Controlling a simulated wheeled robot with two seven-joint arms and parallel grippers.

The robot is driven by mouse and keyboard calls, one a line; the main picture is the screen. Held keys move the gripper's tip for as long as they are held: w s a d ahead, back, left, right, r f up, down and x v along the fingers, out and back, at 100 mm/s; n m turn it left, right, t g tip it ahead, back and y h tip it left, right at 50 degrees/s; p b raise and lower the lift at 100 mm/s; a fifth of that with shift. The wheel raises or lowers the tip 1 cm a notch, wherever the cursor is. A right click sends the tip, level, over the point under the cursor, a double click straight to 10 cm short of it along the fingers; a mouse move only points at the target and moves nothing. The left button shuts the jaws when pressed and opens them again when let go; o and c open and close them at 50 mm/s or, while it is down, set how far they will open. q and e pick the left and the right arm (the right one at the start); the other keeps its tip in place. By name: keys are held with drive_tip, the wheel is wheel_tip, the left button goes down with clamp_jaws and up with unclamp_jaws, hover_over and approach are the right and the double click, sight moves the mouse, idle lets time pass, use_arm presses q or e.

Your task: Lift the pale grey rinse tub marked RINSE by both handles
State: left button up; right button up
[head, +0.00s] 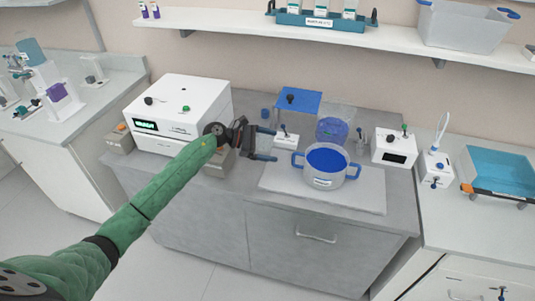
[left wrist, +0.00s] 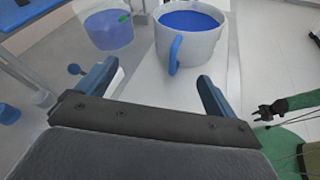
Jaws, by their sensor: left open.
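The pale grey rinse tub (head: 323,182) stands upright on a light mat (head: 370,192) on the bench, blue inside, with a small label on its front that is too small to read. It has a blue left handle (head: 297,161) and a blue right handle (head: 354,172). My left gripper (head: 273,144) is open and empty, a little left of the left handle, its fingers pointing at it. In the left wrist view the tub (left wrist: 188,45) and the near handle (left wrist: 175,54) lie ahead, beyond the fingertips. My right gripper (left wrist: 268,111) shows small at that view's right edge, away from the tub.
A clear vessel with blue contents (head: 332,130) stands close behind the tub. A blue-topped stand (head: 298,99) is behind my left gripper. A large white box device (head: 180,105) stands left, a smaller white device (head: 393,148) right. The mat's right part is clear.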

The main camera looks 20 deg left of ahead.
use_arm(q)
drive_tip(key=shift+s+d+f+g, duration=0.1)
drive_tip(key=shift+s+f+g, duration=0.25)
drive_tip(key=shift+s+g, duration=0.25)
drive_tip(key=shift+s+f+g, duration=0.3)
drive_tip(key=shift+s+g, duration=0.1)
drive_tip(key=shift+s, duration=0.25)
drive_tip(key=shift+s+f+n, duration=0.1)
drive_tip(key=shift+s+n, duration=0.2)
drive_tip(key=shift+n, duration=0.2)
drive_tip(key=x, duration=1.2)
drive_tip(key=shift+s+f, duration=0.1)
drive_tip(key=shift+f, duration=0.05)
clamp_jaws()
